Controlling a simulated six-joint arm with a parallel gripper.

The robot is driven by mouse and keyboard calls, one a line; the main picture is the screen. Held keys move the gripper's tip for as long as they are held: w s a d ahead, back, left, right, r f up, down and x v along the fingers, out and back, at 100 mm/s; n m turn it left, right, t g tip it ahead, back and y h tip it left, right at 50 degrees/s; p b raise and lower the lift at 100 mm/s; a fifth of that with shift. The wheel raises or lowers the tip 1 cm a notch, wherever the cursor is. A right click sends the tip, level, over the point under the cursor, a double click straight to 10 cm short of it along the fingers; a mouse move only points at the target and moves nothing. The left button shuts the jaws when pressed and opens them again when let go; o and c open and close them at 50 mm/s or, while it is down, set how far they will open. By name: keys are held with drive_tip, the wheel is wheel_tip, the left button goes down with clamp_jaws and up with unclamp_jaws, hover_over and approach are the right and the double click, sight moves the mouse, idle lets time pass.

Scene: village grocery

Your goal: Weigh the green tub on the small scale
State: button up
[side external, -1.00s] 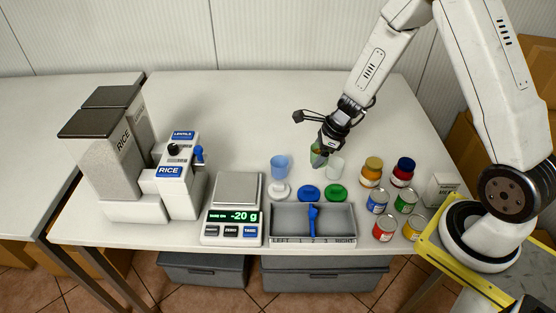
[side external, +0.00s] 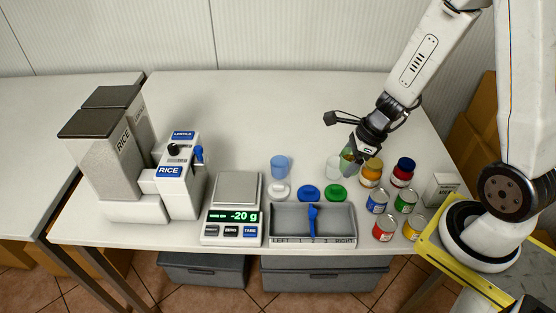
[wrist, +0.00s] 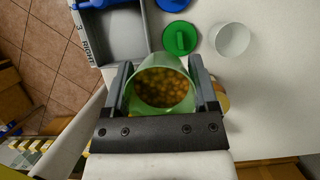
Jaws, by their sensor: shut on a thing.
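The green tub (side external: 347,165) is translucent and open at the top. In the wrist view the tub (wrist: 178,101) holds many small round yellow-brown pieces. My gripper (side external: 357,155) is shut on it, with one finger on each side; I cannot tell its exact height above the table. The small scale (side external: 234,215) stands at the front, left of the grey divided tray. Its pan (side external: 236,187) is empty and its display reads -20 g.
A clear white cup (side external: 333,168) and a blue cup (side external: 279,167) stand left of the tub. White, blue and green lids (side external: 336,192) lie behind the grey tray (side external: 290,221). Several cans (side external: 377,201) stand to the right. A rice and lentils dispenser (side external: 180,180) stands left of the scale.

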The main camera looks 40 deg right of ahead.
idle(0.6)
drive_tip(key=w+a+n+g, duration=0.1)
drive_tip(key=w+a+n, duration=0.1)
drive_tip(key=w+a, duration=0.3)
drive_tip(key=w+a+n, duration=0.1)
drive_tip(key=w+a, duration=0.2)
drive_tip(key=w, duration=0.5)
drive_tip(key=n+g+y, duration=0.1)
drive_tip(key=n, duration=0.2)
hover_over(229, 190)
drive_tip(key=d, duration=0.1)
drive_tip(key=shift+s+d+f, duration=0.15)
drive_tip(key=shift+d+f, duration=0.05)
drive_tip(key=shift+f, duration=0.05)
drive_tip(key=shift+f, duration=0.15)
drive_tip(key=shift+f, duration=3.35)
drive_tip(key=shift+f, duration=0.4)
drive_tip(key=o, duration=1.1)
drive_tip(key=shift+r, duration=0.1)
